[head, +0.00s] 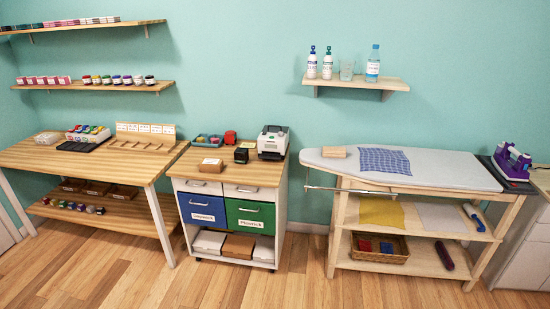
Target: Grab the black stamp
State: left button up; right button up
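A small black block-like object (241,155), which looks like the black stamp, stands on the wooden top of the drawer cabinet (224,176). Neither of my grippers is in the head view.
A wooden table (95,165) with trays and a rack stands left of the cabinet. An ironing board (440,170) on a wooden frame stands to the right, with a purple iron (512,160) at its end. Wooden floor (220,285) in front is clear.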

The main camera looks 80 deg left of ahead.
aim_at(241, 155)
jog(key=j+u, duration=0.1)
jog(key=u, duration=0.4)
jog(key=j+u, duration=0.1)
jog(key=u, duration=0.35)
jog(key=j+u, duration=0.15)
jog(key=u, duration=0.35)
jog(key=j+u, duration=0.1)
jog(key=u, duration=0.35)
jog(key=i+j+u, duration=0.1)
jog(key=j+u, duration=0.35)
jog(key=i+j+u, duration=0.2)
jog(key=u, duration=0.25)
jog(key=i+j+u, duration=0.2)
jog(key=i+j, duration=0.45)
jog(key=k+l, duration=0.1)
jog(key=k, duration=1.2)
jog(key=l, duration=0.1)
